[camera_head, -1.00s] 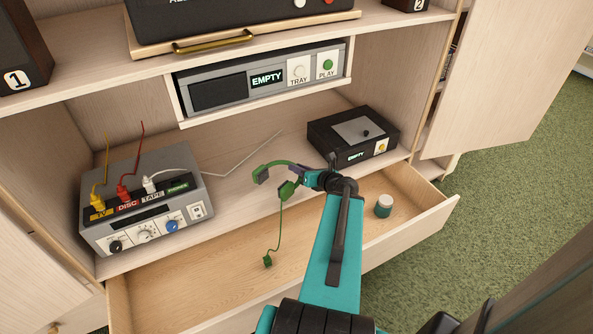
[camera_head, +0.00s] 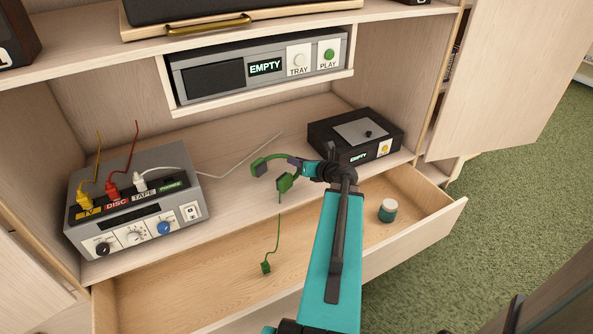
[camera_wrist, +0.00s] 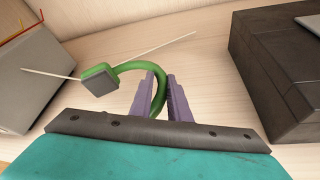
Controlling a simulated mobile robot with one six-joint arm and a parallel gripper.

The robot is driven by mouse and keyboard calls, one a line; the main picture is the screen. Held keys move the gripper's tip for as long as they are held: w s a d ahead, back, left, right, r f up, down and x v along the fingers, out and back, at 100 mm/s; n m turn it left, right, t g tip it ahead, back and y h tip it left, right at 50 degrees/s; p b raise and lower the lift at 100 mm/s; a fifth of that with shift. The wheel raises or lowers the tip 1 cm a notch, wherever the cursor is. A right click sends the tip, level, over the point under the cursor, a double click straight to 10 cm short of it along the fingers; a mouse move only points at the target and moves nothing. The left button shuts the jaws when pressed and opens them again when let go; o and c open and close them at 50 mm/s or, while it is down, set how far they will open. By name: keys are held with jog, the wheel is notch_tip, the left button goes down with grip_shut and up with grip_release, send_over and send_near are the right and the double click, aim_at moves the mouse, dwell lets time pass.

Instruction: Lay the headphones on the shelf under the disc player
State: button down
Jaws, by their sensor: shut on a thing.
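The green headphones (camera_head: 285,183) hang from my gripper (camera_head: 297,163), which is shut on their band. Their cord and green plug hang down in front of the open drawer. In the wrist view, the purple fingers of my gripper (camera_wrist: 160,98) close around the green band (camera_wrist: 147,68), and one dark-padded ear cup (camera_wrist: 100,83) shows to the left. The disc player (camera_head: 258,70), a grey unit reading EMPTY with TRAY and PLAY buttons, sits in the upper bay. The shelf (camera_head: 225,150) under it is bare wood in the middle. The headphones are over its front part.
A grey amplifier (camera_head: 135,200) with yellow, red and white plugs stands left on the shelf. A black tape deck (camera_head: 355,138) stands right. A pale cable (camera_head: 240,156) lies between them. The open drawer (camera_head: 200,300) holds a green-and-white jar (camera_head: 387,210).

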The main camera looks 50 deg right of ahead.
jog(key=shift+w+d, duration=0.5)
jog(key=shift+f+b, duration=0.55)
jog(key=shift+f, duration=1.25)
jog(key=c, duration=1.7)
grip_release()
jog(key=shift+o, duration=0.2)
jog(key=shift+s, duration=0.1)
